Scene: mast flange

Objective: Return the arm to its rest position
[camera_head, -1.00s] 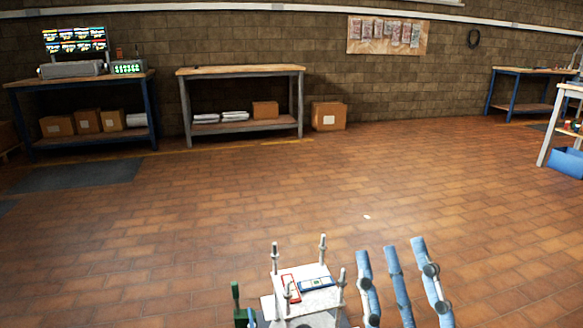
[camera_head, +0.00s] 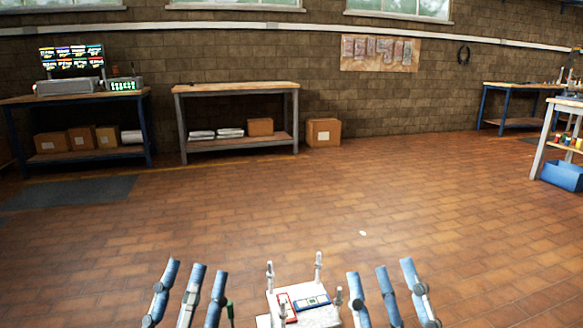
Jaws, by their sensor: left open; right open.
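My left gripper (camera_head: 197,268) is at the bottom edge, left of centre, with its blue-grey fingers pointing up and spread apart. It is open and empty. My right gripper (camera_head: 380,268) is at the bottom edge, right of centre, also open and empty with its fingers spread. The arms behind both grippers are out of the picture. Between the grippers is a white plate (camera_head: 318,318) with upright pale posts, cut off by the bottom edge. A red-framed piece (camera_head: 285,306) and a blue piece (camera_head: 312,303) lie on it. Neither gripper appears to touch it.
A wide stretch of tiled floor (camera_head: 270,210) is clear. A wooden workbench (camera_head: 236,88) and a blue-legged bench (camera_head: 20,100) with a display stand along the brick wall. A table (camera_head: 546,130) and blue bin (camera_head: 563,174) stand at right. A green part shows beside my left gripper.

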